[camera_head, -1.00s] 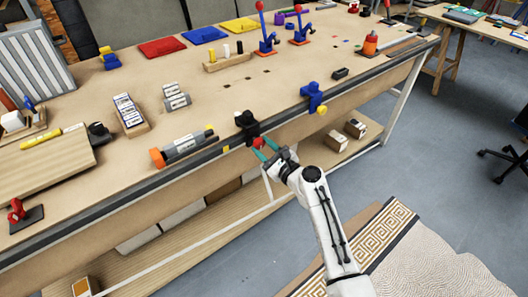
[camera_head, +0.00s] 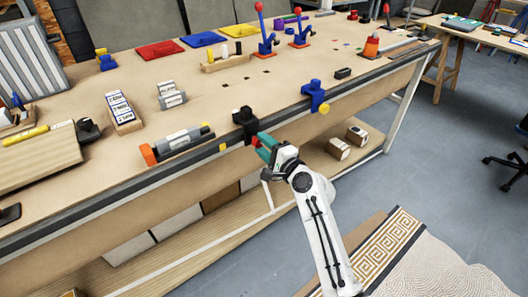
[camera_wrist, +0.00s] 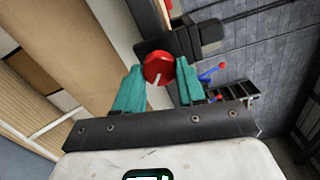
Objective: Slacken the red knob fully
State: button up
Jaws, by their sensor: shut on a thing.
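The red knob (camera_wrist: 157,66) is round with a pale line on its face. It sits on the black clamp (camera_head: 245,120) at the front edge of the workbench, and a bit of its red shows in the head view (camera_head: 255,141). The black clamp body is behind the knob in the wrist view (camera_wrist: 190,42). My gripper (camera_wrist: 160,74) has its teal fingers on both sides of the knob, shut on it. In the head view my gripper (camera_head: 264,146) reaches the knob from the front of the bench.
A blue clamp with a yellow knob (camera_head: 314,96) is on the same edge to the right. A grey cylinder with an orange end (camera_head: 180,143) lies to the left. Small boxes (camera_head: 339,148) stand on the lower shelf. The floor at right is mostly clear.

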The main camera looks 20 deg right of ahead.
jog(key=n+b, duration=0.1)
jog(key=n, duration=0.1)
jog(key=n+b, duration=0.1)
jog(key=b, duration=0.1)
jog(key=shift+f+n, duration=0.3)
jog(key=shift+n, duration=0.1)
jog(key=n+b, duration=0.3)
jog(key=n, duration=0.1)
jog(key=shift+r, duration=0.15)
jog(key=shift+n, duration=0.3)
jog(key=o, duration=1.1)
jog(key=shift+r, duration=0.15)
jog(key=shift+c, duration=0.2)
jog(key=v, duration=1)
jog(key=shift+s+b, duration=0.35)
jog(key=shift+s, duration=0.05)
jog(key=shift+d, duration=0.1)
